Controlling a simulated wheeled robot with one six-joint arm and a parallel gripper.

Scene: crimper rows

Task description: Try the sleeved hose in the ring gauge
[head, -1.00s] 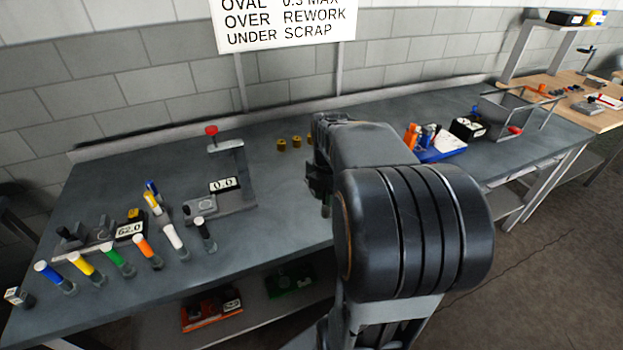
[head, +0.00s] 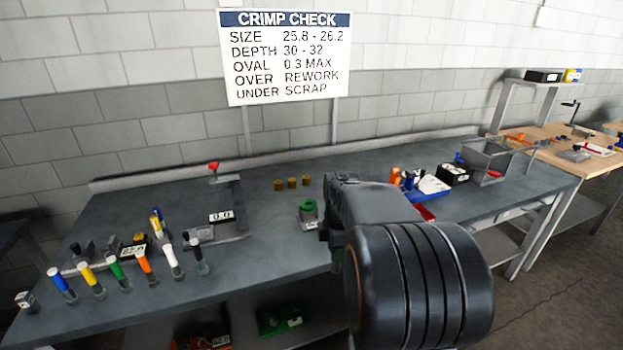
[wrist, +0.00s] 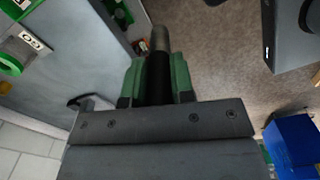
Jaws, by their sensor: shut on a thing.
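My gripper (wrist: 154,78) is shut on the sleeved hose (wrist: 158,80), a black hose with a dull metal sleeve (wrist: 160,40) at its far end, held between green finger pads in the wrist view. The sleeve end is free and touches nothing I can see; floor shows behind it. In the head view my arm hides most of the gripper and the hose, near the bench's front edge. The ring gauge (head: 308,208), apparently the green ring on a small grey block, stands on the bench just left of my arm. The held hose is apart from it.
Several coloured hoses (head: 145,266) stand in a row at the left of the grey bench (head: 270,245). A grey gauge with a red knob (head: 214,168) stands behind them. Brass pieces (head: 292,183) sit at the back.

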